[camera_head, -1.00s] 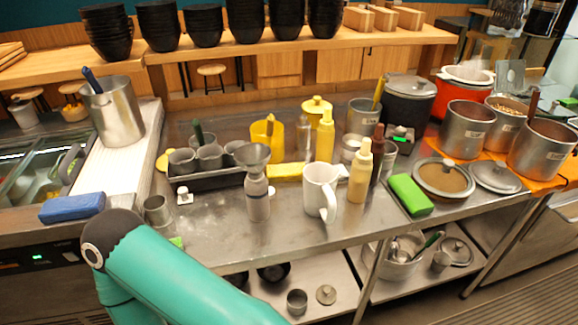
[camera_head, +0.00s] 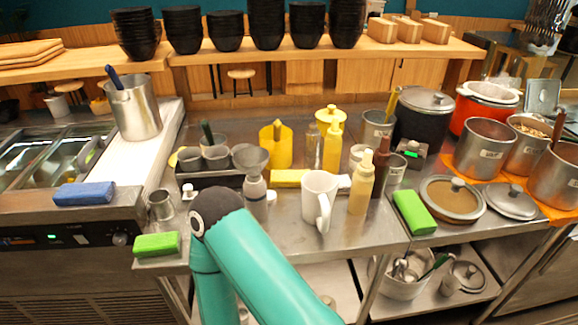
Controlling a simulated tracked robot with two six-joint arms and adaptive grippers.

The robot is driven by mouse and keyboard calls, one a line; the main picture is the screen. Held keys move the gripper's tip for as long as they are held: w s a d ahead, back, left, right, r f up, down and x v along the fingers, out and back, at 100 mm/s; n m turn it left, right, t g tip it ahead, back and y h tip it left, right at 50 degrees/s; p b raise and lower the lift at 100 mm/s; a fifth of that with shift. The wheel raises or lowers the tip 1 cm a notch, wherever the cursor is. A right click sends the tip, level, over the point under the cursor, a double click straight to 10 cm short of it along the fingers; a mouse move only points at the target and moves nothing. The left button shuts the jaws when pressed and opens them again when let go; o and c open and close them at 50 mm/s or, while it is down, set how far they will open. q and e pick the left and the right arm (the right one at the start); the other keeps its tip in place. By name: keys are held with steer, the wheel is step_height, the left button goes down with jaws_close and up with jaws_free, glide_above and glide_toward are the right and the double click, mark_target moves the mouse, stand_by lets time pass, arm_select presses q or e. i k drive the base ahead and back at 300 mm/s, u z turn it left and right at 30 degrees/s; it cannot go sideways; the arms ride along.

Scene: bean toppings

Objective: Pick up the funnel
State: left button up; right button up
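The grey funnel (camera_head: 250,158) stands mouth up on a pale bottle-like container (camera_head: 256,187) in the middle of the steel counter. Its wide rim is in clear view. The teal and black elbow of one of my arms is in front of it, covering part of the counter and the lower left of the container. Neither of my grippers shows, so I cannot see what they hold.
A white mug (camera_head: 318,198) and a tan squeeze bottle (camera_head: 361,185) stand right of the funnel. A dark tray (camera_head: 205,182) of metal cups is to its left. A yellow block (camera_head: 289,178) lies behind. A green sponge (camera_head: 157,244) lies at the front left.

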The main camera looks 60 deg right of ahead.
mark_target(251, 160)
steer(key=z, duration=0.5)
steer(key=k, duration=0.4)
steer(key=z, duration=0.35)
steer(key=i, duration=0.4)
